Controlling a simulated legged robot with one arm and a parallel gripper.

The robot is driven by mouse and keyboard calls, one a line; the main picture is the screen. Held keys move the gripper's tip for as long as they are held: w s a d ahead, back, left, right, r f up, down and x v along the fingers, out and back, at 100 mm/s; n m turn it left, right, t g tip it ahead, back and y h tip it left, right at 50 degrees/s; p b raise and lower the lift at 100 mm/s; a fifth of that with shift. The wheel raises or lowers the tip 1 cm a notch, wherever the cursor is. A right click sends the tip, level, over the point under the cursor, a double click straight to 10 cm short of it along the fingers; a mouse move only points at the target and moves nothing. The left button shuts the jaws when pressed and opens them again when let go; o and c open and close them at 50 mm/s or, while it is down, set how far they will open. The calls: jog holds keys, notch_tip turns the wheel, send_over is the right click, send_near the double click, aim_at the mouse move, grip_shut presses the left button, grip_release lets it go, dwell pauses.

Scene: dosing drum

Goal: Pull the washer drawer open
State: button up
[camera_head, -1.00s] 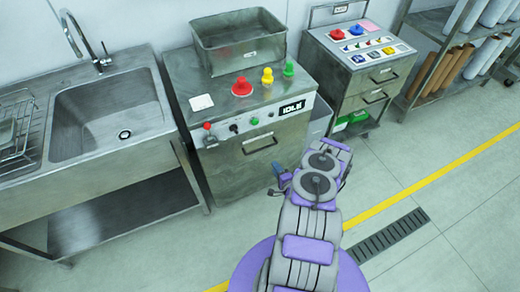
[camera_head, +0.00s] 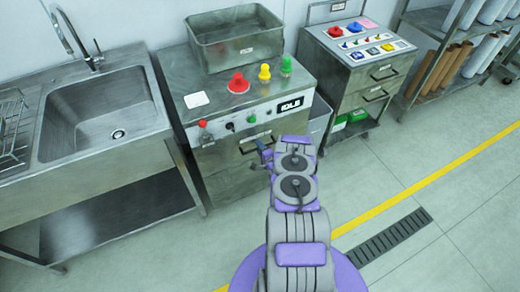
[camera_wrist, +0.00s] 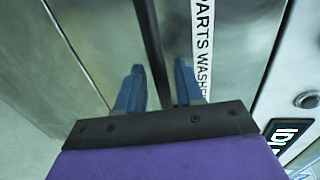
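The parts washer is a steel cabinet (camera_head: 212,160) with an IDLE display, left of centre in the head view. Its drawer front carries a dark horizontal handle (camera_head: 250,140), partly hidden by my arm. My gripper (camera_head: 260,147) is close in front of the drawer front near the handle's right part. In the wrist view my gripper (camera_wrist: 158,85) shows two blue fingers spread apart with nothing held between them. A dark strip (camera_wrist: 150,40) runs between the finger lines, beside the PARTS WASHER label (camera_wrist: 203,45). I cannot tell whether the fingers touch it. The drawer looks closed.
On the washer top are an empty metal bin (camera_head: 238,45), a red button (camera_head: 238,84), and yellow and green knobs. A sink (camera_head: 100,120) stands left, a drawer cart (camera_head: 362,70) right. Floor on the right is clear, with a drain grate (camera_head: 390,237).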

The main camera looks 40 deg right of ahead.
grip_shut()
dwell(0.4)
